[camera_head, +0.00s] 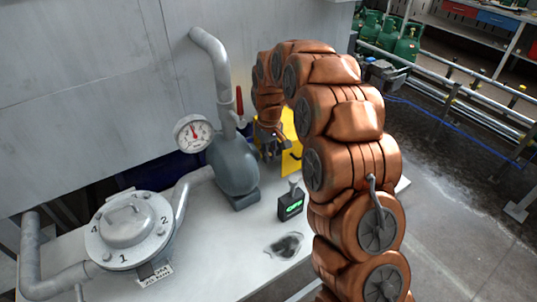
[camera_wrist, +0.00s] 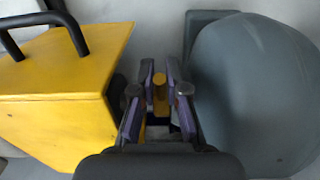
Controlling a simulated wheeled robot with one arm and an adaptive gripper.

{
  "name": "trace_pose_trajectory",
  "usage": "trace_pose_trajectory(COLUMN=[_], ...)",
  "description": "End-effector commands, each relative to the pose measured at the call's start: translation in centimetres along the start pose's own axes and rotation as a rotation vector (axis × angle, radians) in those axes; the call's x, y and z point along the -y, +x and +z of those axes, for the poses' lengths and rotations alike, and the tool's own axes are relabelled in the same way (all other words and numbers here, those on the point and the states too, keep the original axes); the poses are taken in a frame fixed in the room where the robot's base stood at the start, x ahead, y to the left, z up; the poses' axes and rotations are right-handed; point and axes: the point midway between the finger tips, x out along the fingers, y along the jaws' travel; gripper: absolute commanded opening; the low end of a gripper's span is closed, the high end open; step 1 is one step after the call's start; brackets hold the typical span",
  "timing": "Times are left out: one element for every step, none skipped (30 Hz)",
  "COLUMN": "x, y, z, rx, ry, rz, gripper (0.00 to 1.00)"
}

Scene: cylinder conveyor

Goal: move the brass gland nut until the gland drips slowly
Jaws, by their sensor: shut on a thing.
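In the wrist view my gripper (camera_wrist: 160,72) has its two fingers on either side of a small brass-coloured piece, which I take for the brass gland nut (camera_wrist: 160,95). The fingers are shut on it. The grey pump body (camera_wrist: 255,90) is close on the right. In the head view my gripper (camera_head: 268,150) is at the right side of the grey pump (camera_head: 233,165), and the nut is hidden there. No drip from the gland can be made out in either view.
A yellow box (camera_wrist: 60,85) with a black handle is left of my gripper. A dark wet-looking patch (camera_head: 286,245) marks the front.

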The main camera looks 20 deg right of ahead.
Motion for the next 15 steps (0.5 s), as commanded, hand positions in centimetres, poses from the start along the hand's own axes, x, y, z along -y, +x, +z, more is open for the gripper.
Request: trace_pose_trajectory(x=[0.01,0.01,0.01,0.01,0.01,0.00,0.00,0.00,-0.01,-0.02,-0.02,-0.03,-0.05,-0.07,-0.09], y=[-0.02,-0.01,0.01,0.03,0.08,0.16,0.25,0.34,0.48,0.59,0.68,0.77,0.81,0.85,0.92], z=[-0.01,0.00,0.00,0.01,0.02,0.04,0.06,0.09,0.13,0.16,0.21,0.27,0.30,0.30,0.31], rx=[0.000,0.000,-0.001,-0.002,-0.004,-0.008,-0.012,-0.017,-0.026,-0.033,-0.041,-0.054,-0.065,-0.077,-0.093], ry=[0.000,0.000,0.000,0.000,0.000,0.000,0.000,0.000,0.000,0.000,0.000,0.000,0.001,0.001,0.001], rz=[0.000,0.000,0.000,0.000,0.000,0.000,-0.001,-0.001,-0.001,-0.001,-0.001,-0.001,-0.001,-0.001,0.000], gripper=[0.00,0.00,0.00,0.00,0.00,0.00,0.00,0.00,0.00,0.00,0.00,0.00,0.00,0.00,0.00])
